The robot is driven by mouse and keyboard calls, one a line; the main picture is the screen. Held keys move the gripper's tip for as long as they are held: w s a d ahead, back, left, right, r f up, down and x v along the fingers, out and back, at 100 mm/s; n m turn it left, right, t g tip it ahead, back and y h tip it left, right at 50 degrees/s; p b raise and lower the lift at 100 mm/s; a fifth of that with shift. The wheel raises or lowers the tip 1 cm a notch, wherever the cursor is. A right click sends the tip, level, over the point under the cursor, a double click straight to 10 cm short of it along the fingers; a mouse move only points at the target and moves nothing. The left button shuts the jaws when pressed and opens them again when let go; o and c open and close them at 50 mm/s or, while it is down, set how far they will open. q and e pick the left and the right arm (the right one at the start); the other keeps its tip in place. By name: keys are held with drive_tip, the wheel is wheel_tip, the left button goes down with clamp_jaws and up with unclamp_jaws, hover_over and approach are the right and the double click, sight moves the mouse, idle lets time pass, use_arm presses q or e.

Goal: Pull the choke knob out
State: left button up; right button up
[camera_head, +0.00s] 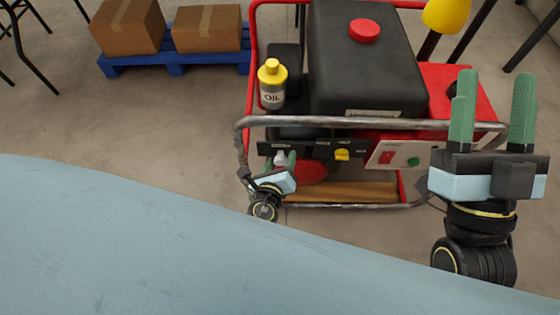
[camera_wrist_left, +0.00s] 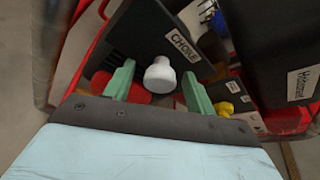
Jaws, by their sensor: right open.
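The white choke knob (camera_wrist_left: 160,75) shows in the left wrist view, below the CHOKE label (camera_wrist_left: 183,45) on a dark panel. In the head view the knob (camera_head: 280,158) is small at the left end of the black control panel (camera_head: 318,149). My left gripper (camera_wrist_left: 157,90) is open, with one green finger on each side of the knob and a visible gap to each. In the head view my left gripper (camera_head: 281,165) is at the pump's lower left, partly hidden by its own wrist. My right gripper (camera_head: 492,110) is open and empty at the right, fingers pointing up.
A chrome bar (camera_head: 345,122) crosses the pump's front above the panel. A yellow lever (camera_head: 342,155) and a switch plate (camera_head: 400,155) sit to the right. An oil bottle (camera_head: 271,85) stands at the left. Cardboard boxes (camera_head: 127,27) rest on a blue pallet (camera_head: 175,66).

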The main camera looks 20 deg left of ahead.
use_arm(q)
clamp_jaws()
drive_tip(key=shift+s+d, duration=0.25)
drive_tip(key=shift+s, duration=0.55)
drive_tip(key=shift+s+d, duration=0.2)
drive_tip(key=shift+s, duration=0.6)
drive_tip(key=shift+o, duration=0.4)
unclamp_jaws()
use_arm(e)
drive_tip(key=shift+s, duration=0.1)
use_arm(q)
drive_tip(key=shift+s+r, duration=0.1)
drive_tip(key=shift+s, duration=0.15)
drive_tip(key=p, duration=0.3)
approach(282, 165)
drive_tip(key=v, duration=0.6)
drive_tip(key=shift+s, duration=0.4)
use_arm(e)
drive_tip(key=w+f+g+h, duration=0.2)
drive_tip(key=w+f+g, duration=0.1)
drive_tip(key=f+g, duration=0.4)
drive_tip(key=shift+w+d+f, duration=0.15)
drive_tip(key=shift+f, duration=0.4)
